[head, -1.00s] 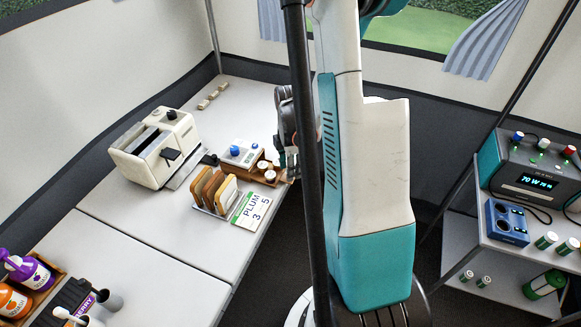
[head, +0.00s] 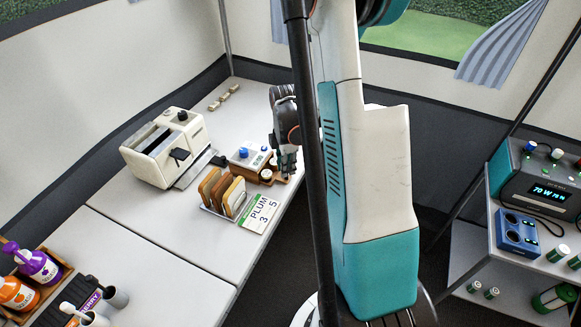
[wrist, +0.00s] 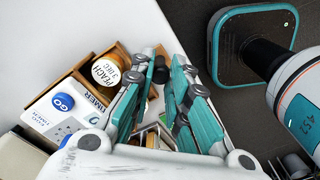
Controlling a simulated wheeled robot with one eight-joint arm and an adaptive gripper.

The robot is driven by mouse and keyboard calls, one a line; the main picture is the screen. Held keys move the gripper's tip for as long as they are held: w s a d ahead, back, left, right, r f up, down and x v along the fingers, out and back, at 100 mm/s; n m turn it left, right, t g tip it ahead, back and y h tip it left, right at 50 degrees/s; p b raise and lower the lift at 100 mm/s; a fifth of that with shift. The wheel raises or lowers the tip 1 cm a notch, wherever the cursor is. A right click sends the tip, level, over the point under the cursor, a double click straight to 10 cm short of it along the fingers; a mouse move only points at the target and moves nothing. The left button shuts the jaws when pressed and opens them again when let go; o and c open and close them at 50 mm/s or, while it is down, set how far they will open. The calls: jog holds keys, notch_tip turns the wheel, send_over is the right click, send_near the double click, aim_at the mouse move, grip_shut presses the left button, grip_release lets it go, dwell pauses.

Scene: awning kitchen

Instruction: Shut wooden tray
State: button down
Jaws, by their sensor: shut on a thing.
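The wooden tray (head: 280,181) sticks out to the right of a white timer box (head: 246,161) on the table. It holds jars, one with a round "PEACH" lid (wrist: 106,71). In the wrist view, the tray's brown wood (wrist: 124,53) shows beside the white box, which has a blue GO button (wrist: 63,101). My gripper (head: 288,168) is at the tray's right end, partly behind a dark pole. In the wrist view, my gripper (wrist: 165,72) has its fingers close together over the tray's end; the exact contact is hidden.
A cream toaster (head: 165,148) stands left of the tray. A rack of toast slices (head: 222,192) and a "PLUM" card (head: 261,212) lie in front. The table edge is close by on the right. A shelf (head: 475,258) with a blue charger (head: 517,232) stands far right.

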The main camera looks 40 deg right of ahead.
jog(key=c, duration=1.5)
grip_release()
notch_tip(320, 180, up, 12)
